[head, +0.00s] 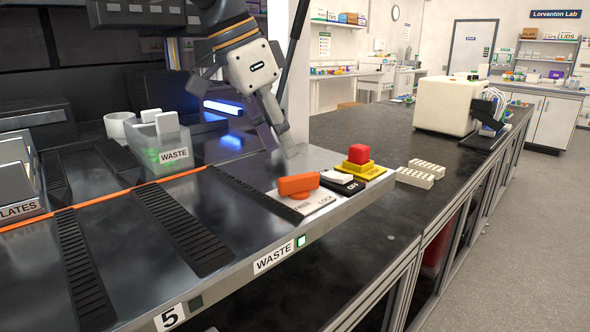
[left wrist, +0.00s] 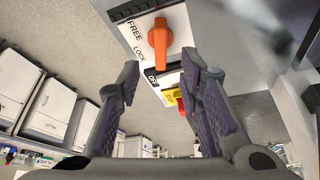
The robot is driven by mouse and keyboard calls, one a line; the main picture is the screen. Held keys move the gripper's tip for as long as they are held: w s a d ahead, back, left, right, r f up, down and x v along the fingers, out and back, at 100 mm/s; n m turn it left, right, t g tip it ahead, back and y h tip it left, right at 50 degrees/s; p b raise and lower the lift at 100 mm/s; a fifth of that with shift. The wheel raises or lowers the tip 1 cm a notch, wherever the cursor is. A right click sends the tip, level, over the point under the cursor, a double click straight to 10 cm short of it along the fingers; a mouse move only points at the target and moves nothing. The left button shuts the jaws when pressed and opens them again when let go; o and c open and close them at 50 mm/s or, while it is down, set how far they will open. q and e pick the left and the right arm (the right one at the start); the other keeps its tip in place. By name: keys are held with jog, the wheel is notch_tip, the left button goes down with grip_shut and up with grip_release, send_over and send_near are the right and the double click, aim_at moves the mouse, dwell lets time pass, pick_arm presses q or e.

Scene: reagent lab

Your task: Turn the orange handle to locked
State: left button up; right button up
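The orange handle (head: 298,185) sits on a white plate (head: 318,204) marked FREE and LOCK at the right end of the dark deck. In the left wrist view the handle (left wrist: 160,44) stands upright in the picture, with FREE and LOCK printed to its left. I cannot tell for sure which word it points at. My left gripper (head: 279,148) is above and behind the handle in the head view, pointing down and apart from it. In the wrist view its fingers (left wrist: 161,70) are spread with nothing between them. My right gripper is not in view.
Right of the handle are a black OFF switch (head: 344,183) and a red button on a yellow base (head: 358,167). White perforated blocks (head: 415,178) and a cream machine (head: 446,105) stand on the bench. A clear WASTE bin (head: 160,150) is at the left. A green light glows on the front edge.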

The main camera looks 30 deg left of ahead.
aim_at(297, 176)
pick_arm(q)
jog(key=x, duration=0.7)
jog(key=shift+w+f, duration=0.1)
jog(key=shift+c, duration=0.5)
grip_shut()
